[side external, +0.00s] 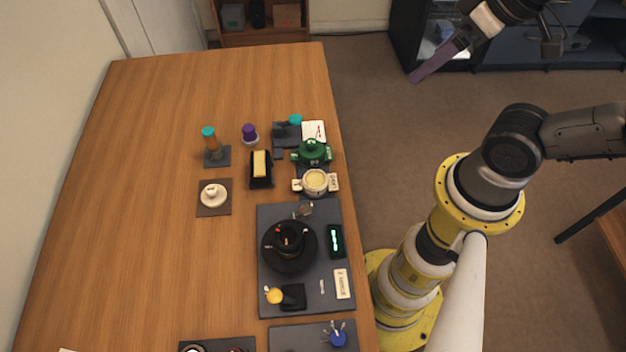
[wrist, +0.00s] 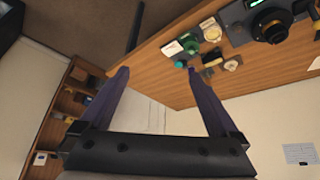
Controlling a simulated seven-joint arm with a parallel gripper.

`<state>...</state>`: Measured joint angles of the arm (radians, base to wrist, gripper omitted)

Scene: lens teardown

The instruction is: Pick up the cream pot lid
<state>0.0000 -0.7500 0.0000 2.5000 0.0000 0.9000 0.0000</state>
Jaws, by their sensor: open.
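The cream pot lid (side external: 213,194) is a small round cream disc with a knob on top. It lies on a small dark square mat (side external: 204,211) left of the table's middle items, and appears small in the wrist view (wrist: 231,66). The cream pot (side external: 315,182), with two side handles and no lid on it, stands to the right, near the table's edge. My gripper (side external: 417,78) is high at the upper right, off the table and far from the lid. In the wrist view its two purple fingers (wrist: 158,72) are wide apart with nothing between them.
A dark butter dish (side external: 261,170), a purple-topped item (side external: 250,134) and a teal-topped bottle (side external: 210,140) stand around the lid. A grey mat (side external: 268,303) holds a black round device (side external: 290,262). The table's left side is clear.

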